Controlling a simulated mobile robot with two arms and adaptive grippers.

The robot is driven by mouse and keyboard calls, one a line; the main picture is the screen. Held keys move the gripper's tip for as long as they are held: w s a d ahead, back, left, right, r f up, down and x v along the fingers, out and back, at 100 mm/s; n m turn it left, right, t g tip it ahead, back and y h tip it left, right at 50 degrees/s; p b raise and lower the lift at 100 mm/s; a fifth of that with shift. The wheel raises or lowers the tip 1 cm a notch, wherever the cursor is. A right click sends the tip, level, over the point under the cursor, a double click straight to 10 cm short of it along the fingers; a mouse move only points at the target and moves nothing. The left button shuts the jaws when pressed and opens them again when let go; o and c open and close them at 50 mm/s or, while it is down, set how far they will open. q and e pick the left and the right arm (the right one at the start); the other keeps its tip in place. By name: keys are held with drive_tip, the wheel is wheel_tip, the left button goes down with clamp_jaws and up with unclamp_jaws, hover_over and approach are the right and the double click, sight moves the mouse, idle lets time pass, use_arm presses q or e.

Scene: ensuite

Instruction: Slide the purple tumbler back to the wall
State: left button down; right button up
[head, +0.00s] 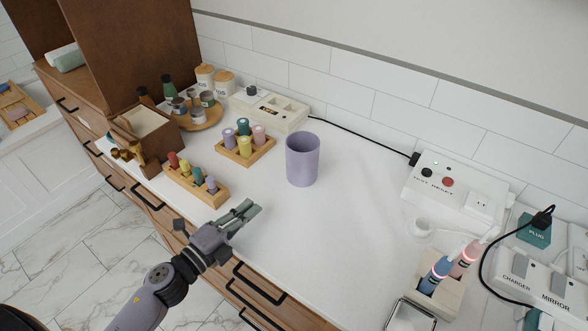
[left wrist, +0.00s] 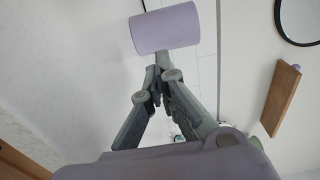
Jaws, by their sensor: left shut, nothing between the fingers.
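The purple tumbler (head: 302,160) stands upright on the white counter (head: 320,225), with bare counter between it and the tiled wall (head: 345,92). My left gripper (head: 250,210) is shut and empty at the counter's front edge, to the left and in front of the tumbler. A gap of counter shows between its fingertips and the tumbler. In the left wrist view the shut fingertips (left wrist: 163,72) point at the tumbler (left wrist: 165,28), which lies straight ahead of them. My right gripper is in neither view.
A wooden holder with coloured pegs (head: 245,150) stands left of the tumbler, another (head: 195,182) nearer the front. A white box (head: 270,108) stands at the wall behind, and a black cord (head: 360,136) runs along the wall to a switch box (head: 450,185). Counter right of the tumbler is clear.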

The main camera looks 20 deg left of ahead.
use_arm(q)
drive_tip(key=p, duration=0.2)
approach(293, 171)
drive_tip(key=shift+w+a+r, duration=0.1)
drive_tip(key=shift+w+r, duration=0.1)
drive_tip(key=p+x, duration=0.1)
drive_tip(key=x, duration=0.4)
drive_tip(key=shift+w+d+f, duration=0.15)
drive_tip(key=shift+w+d, duration=0.05)
drive_tip(key=shift+w, duration=0.15)
drive_tip(key=shift+w+d, duration=0.2)
drive_tip(key=shift+w, duration=0.25)
drive_tip(key=shift+w+f, duration=0.1)
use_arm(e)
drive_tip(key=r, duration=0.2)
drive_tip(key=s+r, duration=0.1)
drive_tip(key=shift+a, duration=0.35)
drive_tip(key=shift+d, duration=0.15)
